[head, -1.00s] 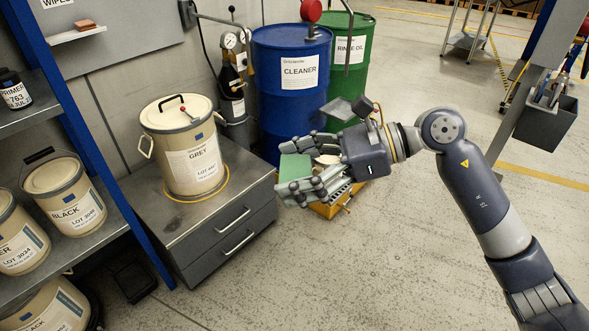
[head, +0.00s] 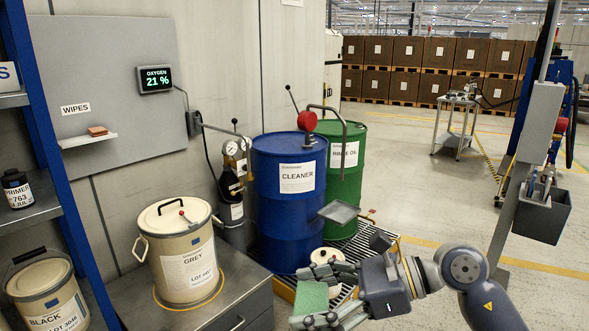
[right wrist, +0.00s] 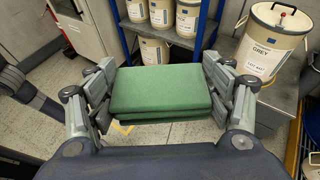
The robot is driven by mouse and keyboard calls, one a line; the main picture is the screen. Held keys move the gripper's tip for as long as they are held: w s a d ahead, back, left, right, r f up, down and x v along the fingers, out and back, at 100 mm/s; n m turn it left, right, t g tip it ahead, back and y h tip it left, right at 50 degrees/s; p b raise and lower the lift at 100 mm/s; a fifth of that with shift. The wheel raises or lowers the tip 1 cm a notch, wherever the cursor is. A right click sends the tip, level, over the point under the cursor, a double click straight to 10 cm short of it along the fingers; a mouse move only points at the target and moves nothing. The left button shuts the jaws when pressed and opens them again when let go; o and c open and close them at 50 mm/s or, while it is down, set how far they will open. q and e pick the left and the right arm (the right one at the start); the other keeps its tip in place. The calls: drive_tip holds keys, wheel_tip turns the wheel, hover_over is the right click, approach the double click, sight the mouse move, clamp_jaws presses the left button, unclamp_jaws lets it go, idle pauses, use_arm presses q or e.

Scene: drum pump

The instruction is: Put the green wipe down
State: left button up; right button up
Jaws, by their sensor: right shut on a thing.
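The green wipe (head: 313,298) is a folded green pad. My right gripper (head: 330,296) is shut on it and holds it in the air in front of the blue drum, right of the grey cabinet. In the right wrist view the wipe (right wrist: 161,91) lies level between the two sets of fingers of my right gripper (right wrist: 161,98). A small shelf (head: 87,141) under the WIPES label holds a reddish-brown folded wipe (head: 98,131) and has bare room beside it. My left gripper is in neither view.
A GREY pail (head: 185,255) stands on the cabinet (head: 243,287). The blue CLEANER drum (head: 285,215) and green RINSE OIL drum (head: 350,185) stand on a grated pallet (head: 375,245). Blue shelving (head: 65,190) with pails is at left. Open floor lies right.

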drive_tip(key=s+d+f+m+t+h, duration=0.1)
drive_tip(key=s+d+f+m+t, duration=0.2)
drive_tip(key=d+f, duration=0.2)
drive_tip(key=s+d+f+m+t+h, duration=0.1)
drive_tip(key=s+d+f+m+t, duration=0.1)
drive_tip(key=d, duration=0.9)
drive_tip(key=shift+s+d+f+m+t, duration=0.4)
drive_tip(key=shift+s+f, duration=0.45)
drive_tip(key=shift+f, duration=0.55)
drive_tip(key=shift+a+h, duration=0.1)
drive_tip(key=shift+h, duration=0.2)
